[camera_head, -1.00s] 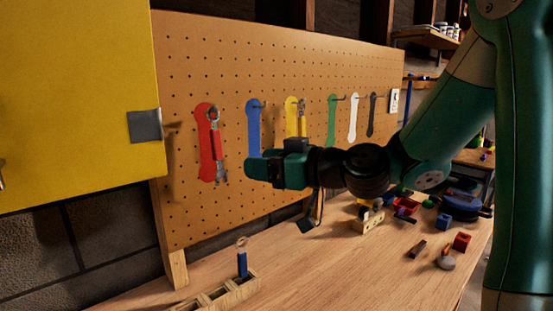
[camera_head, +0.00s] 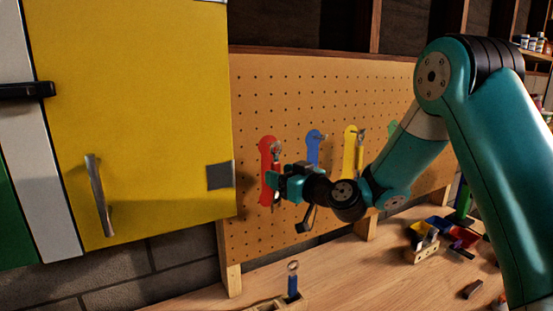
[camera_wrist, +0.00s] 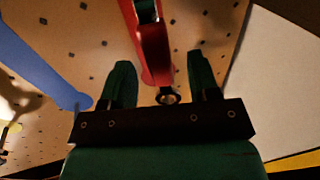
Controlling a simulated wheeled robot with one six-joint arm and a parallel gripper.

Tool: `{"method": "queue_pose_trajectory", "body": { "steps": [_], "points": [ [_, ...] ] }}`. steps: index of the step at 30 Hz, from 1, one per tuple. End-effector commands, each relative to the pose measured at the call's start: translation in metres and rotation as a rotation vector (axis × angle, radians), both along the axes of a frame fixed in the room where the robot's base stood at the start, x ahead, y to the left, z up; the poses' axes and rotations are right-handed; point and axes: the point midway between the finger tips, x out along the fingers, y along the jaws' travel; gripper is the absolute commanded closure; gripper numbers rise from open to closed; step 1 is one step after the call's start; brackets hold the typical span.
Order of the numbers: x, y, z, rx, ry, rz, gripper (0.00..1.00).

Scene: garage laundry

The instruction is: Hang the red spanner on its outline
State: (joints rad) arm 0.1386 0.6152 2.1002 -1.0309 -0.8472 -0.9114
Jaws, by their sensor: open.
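The red spanner (camera_head: 276,157) hangs on the pegboard in front of the red outline (camera_head: 264,160), its metal ring end at the top. My gripper (camera_head: 274,184) is at the spanner's lower part and hides some of it. In the wrist view, the red spanner (camera_wrist: 153,48) runs down between the two spread fingers of my gripper (camera_wrist: 160,80), with a small metal ring at its near end. The gripper is open, with gaps on both sides of the handle. Whether the spanner's top is fully on its peg is unclear.
A yellow cabinet door (camera_head: 150,110) stands close on the left. A blue outline (camera_head: 313,148) and a yellow outline with a spanner (camera_head: 350,150) are to the right. A wooden holder (camera_head: 275,304) with a blue-handled tool (camera_head: 292,283) stands on the bench below.

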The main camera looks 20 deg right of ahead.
Motion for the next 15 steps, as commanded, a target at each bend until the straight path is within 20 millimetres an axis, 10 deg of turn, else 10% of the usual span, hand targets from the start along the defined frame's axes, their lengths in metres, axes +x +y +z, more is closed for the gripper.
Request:
{"method": "queue_pose_trajectory", "body": {
  "steps": [15],
  "points": [
    [0.021,0.010,0.000,0.000,0.000,-0.001,0.45]
  ]
}}
